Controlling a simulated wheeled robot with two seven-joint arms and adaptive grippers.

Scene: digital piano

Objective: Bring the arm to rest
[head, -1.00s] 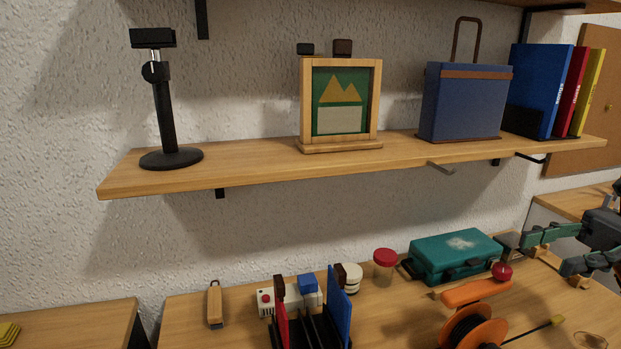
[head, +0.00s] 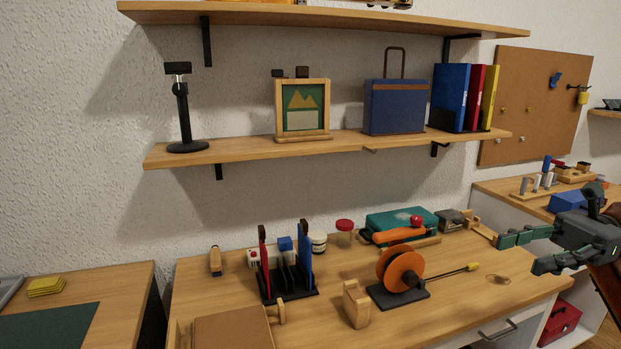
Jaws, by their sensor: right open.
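My right gripper (head: 522,252) comes in from the right edge in the head view. Its two green fingers are spread apart and point left, with nothing between them. It hangs over the right end of the wooden desk (head: 460,312), clear of the things on it. My left gripper and left arm are not in view.
The desk holds an orange reel (head: 399,268), a teal case (head: 402,222), a black rack (head: 288,279) and a wooden block (head: 356,304). A shelf (head: 350,142) with a picture frame and binders runs above. A corkboard (head: 535,100) hangs right.

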